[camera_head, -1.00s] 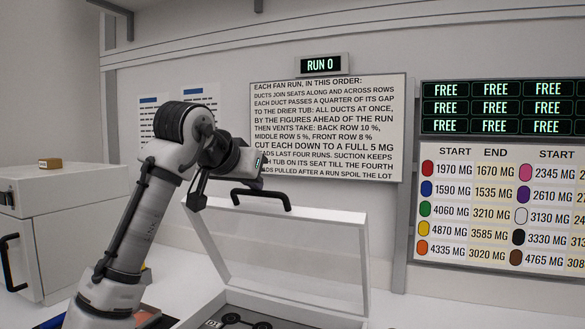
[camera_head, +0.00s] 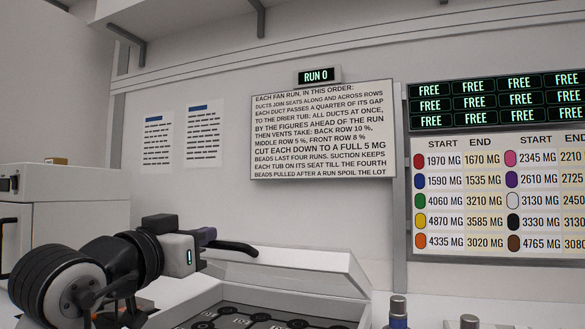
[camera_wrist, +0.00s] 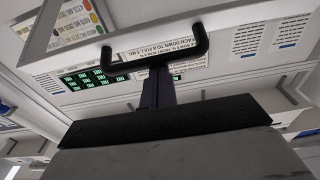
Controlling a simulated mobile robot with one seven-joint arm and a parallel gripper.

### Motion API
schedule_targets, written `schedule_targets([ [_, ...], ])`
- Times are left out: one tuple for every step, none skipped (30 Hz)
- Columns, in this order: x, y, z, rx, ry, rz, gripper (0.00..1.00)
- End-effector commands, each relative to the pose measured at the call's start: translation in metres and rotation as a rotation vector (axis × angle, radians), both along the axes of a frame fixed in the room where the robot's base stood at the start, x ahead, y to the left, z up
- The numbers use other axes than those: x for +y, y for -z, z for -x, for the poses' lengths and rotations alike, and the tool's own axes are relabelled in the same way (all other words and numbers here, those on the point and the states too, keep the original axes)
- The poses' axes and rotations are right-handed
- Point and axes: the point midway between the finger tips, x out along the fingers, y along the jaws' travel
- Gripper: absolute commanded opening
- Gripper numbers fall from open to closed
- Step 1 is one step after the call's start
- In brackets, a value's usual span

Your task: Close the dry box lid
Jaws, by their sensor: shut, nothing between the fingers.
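The dry box (camera_head: 194,303) is a white case in the lower middle of the head view, its dark inside with round seats showing. Its clear, white-framed lid (camera_head: 300,268) is partly open, tilted over the back of the box. The lid's black handle (camera_head: 235,248) sticks out at its upper left edge. My gripper (camera_head: 207,236) is shut and empty, right by the handle. In the wrist view, the dark fingers (camera_wrist: 158,88) reach the handle (camera_wrist: 150,58), which runs across in front of them; I cannot tell whether they touch.
A white cabinet (camera_head: 75,205) stands at the left. Grey-capped jars (camera_head: 398,308) stand at the front right of the box. A text board (camera_head: 322,130), green displays (camera_head: 500,100) and a colour chart (camera_head: 500,200) hang on the back wall.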

Motion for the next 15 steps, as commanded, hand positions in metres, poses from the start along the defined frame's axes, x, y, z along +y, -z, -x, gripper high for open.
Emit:
schedule_targets([
  [0.001,0.026,0.005,-0.027,0.002,0.012,0.0],
  [0.002,0.033,0.008,-0.044,0.002,0.017,0.0],
  [0.004,0.042,0.012,-0.068,0.003,0.026,0.0],
  [0.004,0.049,0.015,-0.087,0.003,0.031,0.0],
  [0.005,0.056,0.018,-0.105,0.002,0.037,0.0],
  [0.007,0.065,0.021,-0.129,0.002,0.045,0.0],
  [0.008,0.072,0.024,-0.148,0.002,0.051,0.0],
  [0.008,0.079,0.026,-0.165,0.002,0.056,0.0],
  [0.009,0.088,0.029,-0.189,0.002,0.065,0.0],
  [0.01,0.095,0.031,-0.204,0.003,0.07,0.0],
  [0.01,0.101,0.033,-0.222,0.003,0.075,0.0],
  [0.011,0.11,0.035,-0.244,0.002,0.082,0.0],
  [0.011,0.116,0.036,-0.26,0.003,0.088,0.0],
  [0.011,0.121,0.038,-0.275,0.004,0.093,0.0],
  [0.012,0.129,0.039,-0.294,0.003,0.099,0.0],
])
